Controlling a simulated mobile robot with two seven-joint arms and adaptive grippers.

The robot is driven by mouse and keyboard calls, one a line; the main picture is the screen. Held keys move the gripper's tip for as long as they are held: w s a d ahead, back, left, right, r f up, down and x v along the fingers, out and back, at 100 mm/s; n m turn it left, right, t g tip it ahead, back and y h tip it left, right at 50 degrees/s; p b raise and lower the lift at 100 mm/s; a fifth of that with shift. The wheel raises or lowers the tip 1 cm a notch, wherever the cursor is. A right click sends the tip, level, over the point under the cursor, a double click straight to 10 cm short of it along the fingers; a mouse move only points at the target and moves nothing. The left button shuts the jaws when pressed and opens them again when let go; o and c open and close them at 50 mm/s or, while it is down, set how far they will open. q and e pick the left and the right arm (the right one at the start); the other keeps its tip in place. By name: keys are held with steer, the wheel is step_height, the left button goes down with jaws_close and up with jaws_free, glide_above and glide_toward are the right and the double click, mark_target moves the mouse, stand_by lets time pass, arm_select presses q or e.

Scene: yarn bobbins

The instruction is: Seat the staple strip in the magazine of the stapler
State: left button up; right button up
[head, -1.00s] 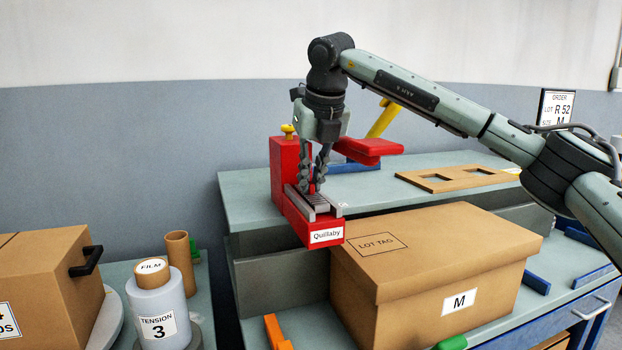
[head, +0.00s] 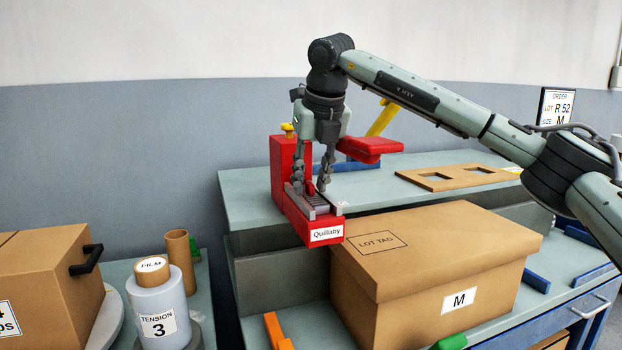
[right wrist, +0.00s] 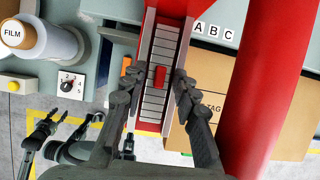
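The red stapler (head: 291,160) labelled Quillaby stands on the raised grey shelf, with its red upper arm (head: 370,146) swung up and away. The grey ribbed staple strip (right wrist: 158,52) lies in the magazine channel (right wrist: 183,50) between its two side rails, with a small red tab (right wrist: 158,77) on top. It also shows in the head view (head: 319,204). My right gripper (head: 311,190) is open over the magazine, its fingers apart on either side of the tab, not touching it. My left gripper (right wrist: 68,122) shows small in the right wrist view, fingers apart and empty.
A carton (head: 430,270) marked M stands in front of the stapler to the right. A film roll (head: 158,300), a cardboard tube (head: 179,262) and another carton (head: 45,285) stand at the left. A cardboard piece with cutouts (head: 458,177) lies on the shelf.

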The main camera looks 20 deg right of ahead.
steer(key=shift+s+r, duration=0.1)
steer(key=shift+r, duration=0.25)
arm_select(q)
steer(key=shift+w+r, duration=0.4)
arm_select(e)
steer(key=v, duration=1.1)
steer(key=shift+r, duration=0.2)
arm_select(q)
steer(key=shift+s+f, duration=0.15)
steer(key=shift+s, duration=0.05)
steer(key=shift+s+a, duration=0.1)
